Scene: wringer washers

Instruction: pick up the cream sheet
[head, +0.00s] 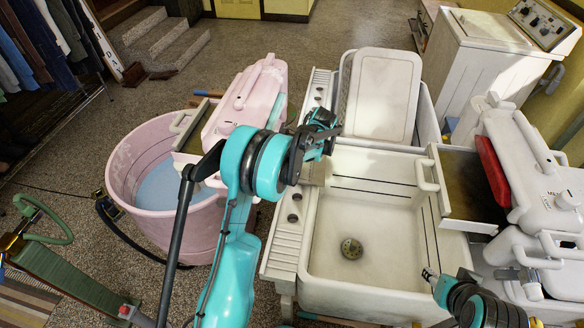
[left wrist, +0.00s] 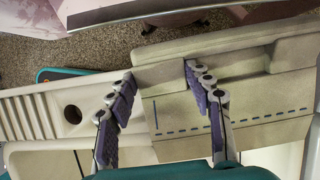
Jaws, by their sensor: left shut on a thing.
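The cream sheet (left wrist: 180,110) shows in the left wrist view as a flat cream piece with a blue dashed line, lying at the rim of the white double sink (head: 345,215). My left gripper (left wrist: 160,76) is over the sink's left rim, its two fingers apart with the sheet between them, shut on it. In the head view my left gripper (head: 318,140) hides most of the sheet. My right gripper (head: 434,282) is over the sink's front right corner, away from the sheet; I cannot tell whether it is open.
A pink wringer washer (head: 150,190) with bluish water stands left of the sink. A white wringer washer (head: 540,190) stands at the right. The near basin is empty, with a drain (head: 351,248).

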